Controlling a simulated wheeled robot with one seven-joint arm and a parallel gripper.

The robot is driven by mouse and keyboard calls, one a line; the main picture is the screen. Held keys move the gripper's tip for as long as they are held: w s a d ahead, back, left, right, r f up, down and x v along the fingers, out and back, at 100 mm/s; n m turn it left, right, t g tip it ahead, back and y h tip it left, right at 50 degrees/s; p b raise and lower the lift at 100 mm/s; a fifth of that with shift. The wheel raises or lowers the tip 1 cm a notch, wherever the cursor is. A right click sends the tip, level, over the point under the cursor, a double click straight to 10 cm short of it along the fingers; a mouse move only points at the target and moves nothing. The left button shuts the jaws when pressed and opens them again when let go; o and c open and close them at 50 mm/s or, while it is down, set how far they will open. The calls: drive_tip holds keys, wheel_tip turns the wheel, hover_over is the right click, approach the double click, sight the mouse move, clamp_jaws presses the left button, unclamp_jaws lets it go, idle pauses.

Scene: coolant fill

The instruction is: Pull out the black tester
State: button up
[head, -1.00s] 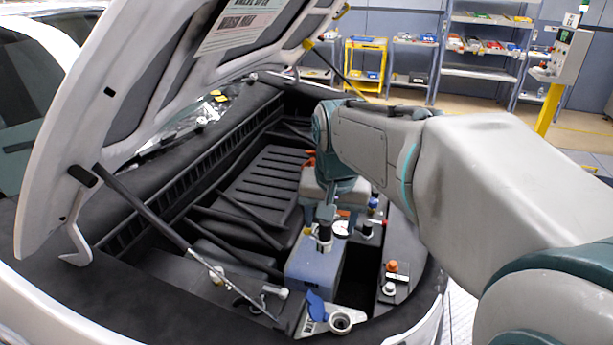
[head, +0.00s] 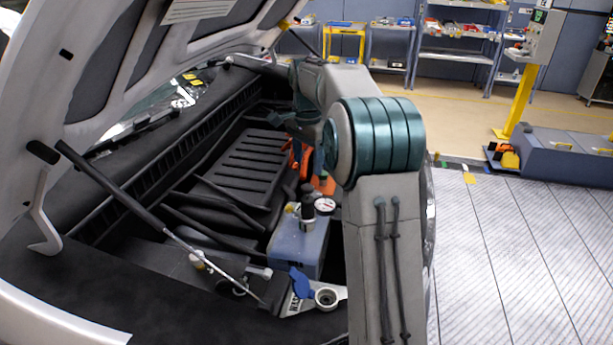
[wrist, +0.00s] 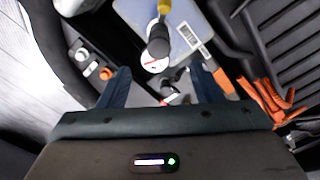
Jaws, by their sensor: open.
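The black tester (head: 307,202) stands upright on the blue-grey tank (head: 285,246) in the engine bay. In the wrist view the tester (wrist: 158,42) shows above the gap between my fingers, beside a white-faced gauge and a yellow part. My gripper (wrist: 162,84) is open with nothing between its fingers, and the tester lies beyond the fingertips, apart from them. The tester's lower end is hidden in or behind the tank's top.
The white gauge (head: 324,205) is close to the tester's right. A blue cap (head: 301,283) and open filler neck (head: 326,297) are in front. Orange parts (wrist: 268,98) lie beside the tank. The raised hood (head: 110,60) and its strut (head: 150,215) bound the left.

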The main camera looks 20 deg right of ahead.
sight(307, 198)
wheel_tip(307, 198, down, 13)
drive_tip(key=shift+f+p, duration=0.1)
drive_tip(key=shift+p, duration=0.3)
drive_tip(key=c, duration=1)
drive_tip(key=o, duration=0.4)
drive_tip(key=shift+c, duration=1.4)
drive_tip(key=shift+n, duration=1.6)
drive_tip(key=shift+p, duration=0.3)
drive_tip(key=shift+n, duration=1.6)
